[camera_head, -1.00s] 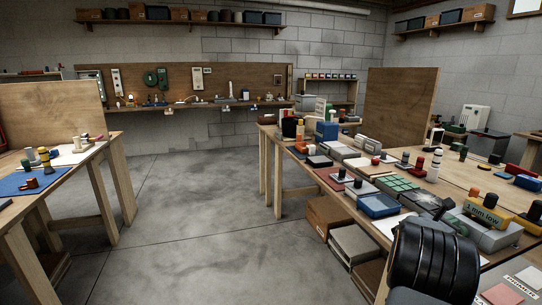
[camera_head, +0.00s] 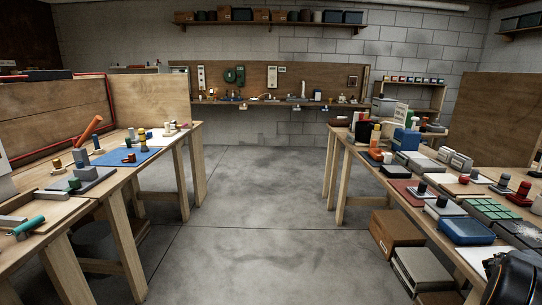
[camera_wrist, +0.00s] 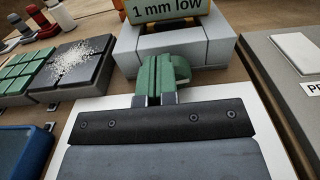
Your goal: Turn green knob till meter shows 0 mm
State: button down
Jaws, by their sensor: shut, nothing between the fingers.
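The meter's yellow display (camera_wrist: 168,10) reads "1 mm low" at the top of the wrist view, on a grey block (camera_wrist: 200,50). My gripper (camera_wrist: 157,62) is in front of that block, its narrow green fingers shut side by side and empty. A rounded green shape (camera_wrist: 183,68) shows just right of the fingers; it may be the green knob, but I cannot tell, nor whether the fingers touch it. The meter is outside the head view now.
The right bench holds a blue tray (camera_head: 467,231), a green-squared block (camera_head: 488,209) and several small knobs. Another bench (camera_head: 190,135) stands at the left with a blue mat (camera_head: 125,156). The concrete floor (camera_head: 240,220) between them is clear.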

jog(key=shift+s+d+r+b, duration=0.1)
jog(key=shift+s+d+b, duration=0.1)
jog(key=shift+s+b, duration=0.4)
jog(key=shift+s+d+b, duration=0.15)
jog(key=shift+s+b, duration=0.15)
jog(key=shift+b, duration=0.55)
jog(key=shift+s+b, duration=0.3)
dwell(0.4)
jog(key=shift+r+g, duration=0.1)
jog(key=shift+g, duration=0.2)
jog(key=shift+r, duration=0.3)
jog(key=a, duration=0.4)
jog(key=shift+s+a+f+b, duration=0.1)
jog(key=shift+a+f+b, duration=0.1)
jog(key=shift+b, duration=0.15)
jog(key=shift+a, duration=0.7)
